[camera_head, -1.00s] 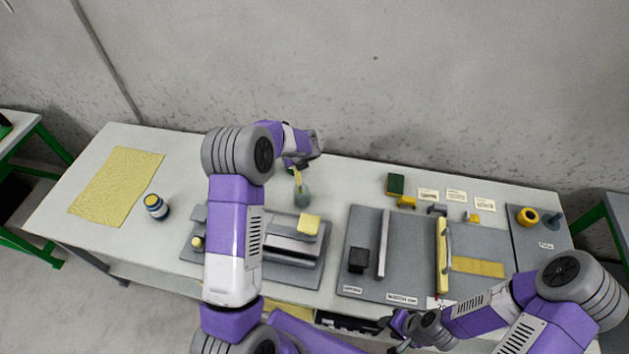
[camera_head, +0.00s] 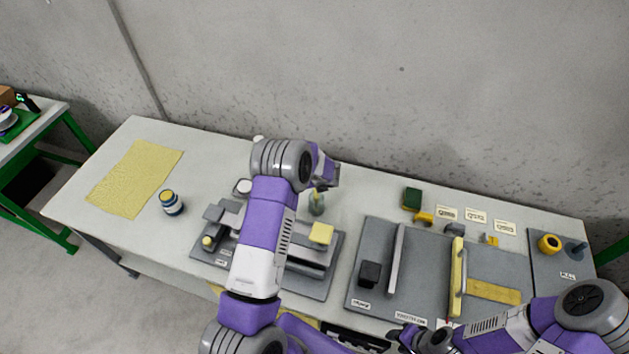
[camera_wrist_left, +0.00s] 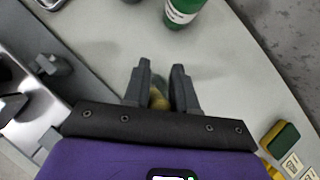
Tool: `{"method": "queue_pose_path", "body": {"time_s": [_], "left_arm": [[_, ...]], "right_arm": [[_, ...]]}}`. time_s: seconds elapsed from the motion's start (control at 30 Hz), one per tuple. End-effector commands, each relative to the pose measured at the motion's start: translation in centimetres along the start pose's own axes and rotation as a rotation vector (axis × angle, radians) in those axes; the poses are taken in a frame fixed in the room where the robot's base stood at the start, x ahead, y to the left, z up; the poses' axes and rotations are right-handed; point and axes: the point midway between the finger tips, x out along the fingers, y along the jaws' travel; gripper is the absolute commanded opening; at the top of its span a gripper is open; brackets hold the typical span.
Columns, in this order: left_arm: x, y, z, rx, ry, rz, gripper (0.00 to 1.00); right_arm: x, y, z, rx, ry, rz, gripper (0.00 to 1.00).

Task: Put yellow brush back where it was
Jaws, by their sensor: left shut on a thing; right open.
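The yellow brush (camera_head: 315,193) stands roughly upright at the small grey-green cup (camera_head: 317,209) near the back of the table. Its lower end appears to be inside the cup. My left gripper (camera_head: 320,188) is over the cup and shut on the brush. In the left wrist view the brush (camera_wrist_left: 158,99) shows blurred between the two dark fingers; the cup is hard to make out there. My right gripper (camera_head: 408,336) is open near the table's front edge, partly cut off, with nothing seen in it.
A grey fixture with a yellow block (camera_head: 321,233) lies in front of the cup. A grey tool board (camera_head: 430,277) and green sponge (camera_head: 412,198) are on the right. A green labelled bottle (camera_wrist_left: 184,12) shows in the left wrist view.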

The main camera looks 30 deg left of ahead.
Motion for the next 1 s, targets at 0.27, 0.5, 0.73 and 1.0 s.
{"method": "queue_pose_path", "body": {"time_s": [0.27,0.5,0.73,1.0], "left_arm": [[0.3,0.0,-0.2,0.0,-0.001,0.0,0.0],[0.1,0.0,-0.1,0.0,-0.001,0.0,0.52],[0.0,0.0,0.0,0.0,-0.001,0.0,0.52],[-3.7,-0.1,0.2,-0.001,-0.003,-0.004,0.52]], "right_arm": [[0.4,0.1,0.0,0.0,0.0,0.0,0.43],[0.2,0.1,0.0,0.0,0.0,0.0,0.43],[0.1,0.1,0.0,0.0,0.0,0.0,0.43],[0.0,0.0,0.0,0.0,0.0,0.0,0.43]]}}
